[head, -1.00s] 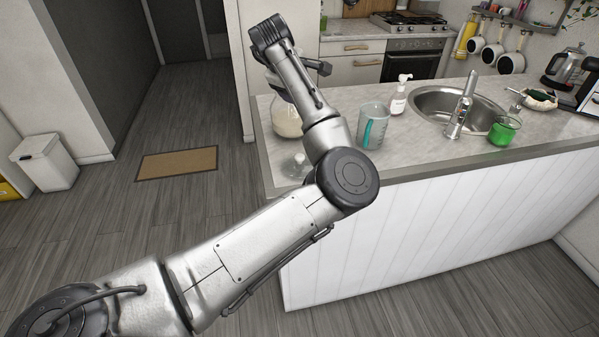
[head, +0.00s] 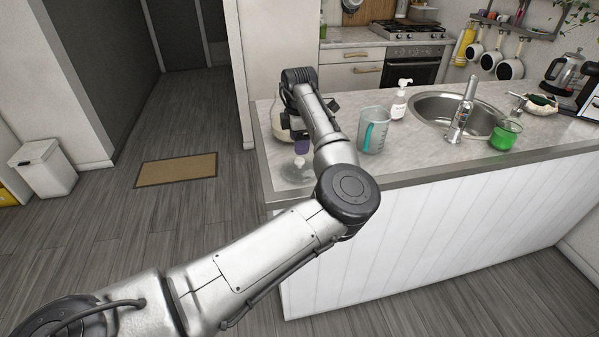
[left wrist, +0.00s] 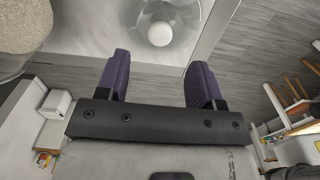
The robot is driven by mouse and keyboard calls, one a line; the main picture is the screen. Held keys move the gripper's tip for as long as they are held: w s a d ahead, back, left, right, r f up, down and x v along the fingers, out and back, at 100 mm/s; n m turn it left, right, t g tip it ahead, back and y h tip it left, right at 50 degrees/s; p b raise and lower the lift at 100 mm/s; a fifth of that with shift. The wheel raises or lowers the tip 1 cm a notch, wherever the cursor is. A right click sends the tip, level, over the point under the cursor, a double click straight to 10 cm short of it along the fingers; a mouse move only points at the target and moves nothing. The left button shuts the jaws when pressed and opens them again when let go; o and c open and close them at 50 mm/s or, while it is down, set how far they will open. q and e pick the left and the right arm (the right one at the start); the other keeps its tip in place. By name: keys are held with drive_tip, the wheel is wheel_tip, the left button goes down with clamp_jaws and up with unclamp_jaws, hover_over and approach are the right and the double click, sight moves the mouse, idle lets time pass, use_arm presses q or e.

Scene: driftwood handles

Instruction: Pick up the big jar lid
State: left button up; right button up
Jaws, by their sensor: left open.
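The big jar lid (head: 296,171) is clear glass with a round pale knob. It lies on the counter near its left end in the head view. In the left wrist view the lid (left wrist: 160,34) is at the top middle, just beyond the fingertips, its knob lined up with the gap between them. My left gripper (head: 301,147) points down above the lid, with a purple finger showing. In the left wrist view the left gripper (left wrist: 160,64) is open and empty, its two purple fingers wide apart. My right gripper is not in view.
A glass jar (head: 281,122) with pale contents stands just behind the lid, partly hidden by my arm. A measuring jug (head: 374,130), a soap bottle (head: 399,101), a sink (head: 445,108) and a green cup (head: 505,134) are to the right. The counter's front edge is close to the lid.

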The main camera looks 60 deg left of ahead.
sight(300, 159)
use_arm(q)
drive_tip(key=shift+f, duration=1.1)
wheel_tip(300, 159, down, 4)
drive_tip(key=shift+f+b, duration=0.15)
drive_tip(key=shift+b, duration=1)
drive_tip(key=shift+f, duration=0.45)
drive_tip(key=shift+c, duration=0.7)
drive_tip(key=c, duration=0.8)
drive_tip(key=shift+c, duration=0.3)
drive_tip(key=shift+r, duration=0.15)
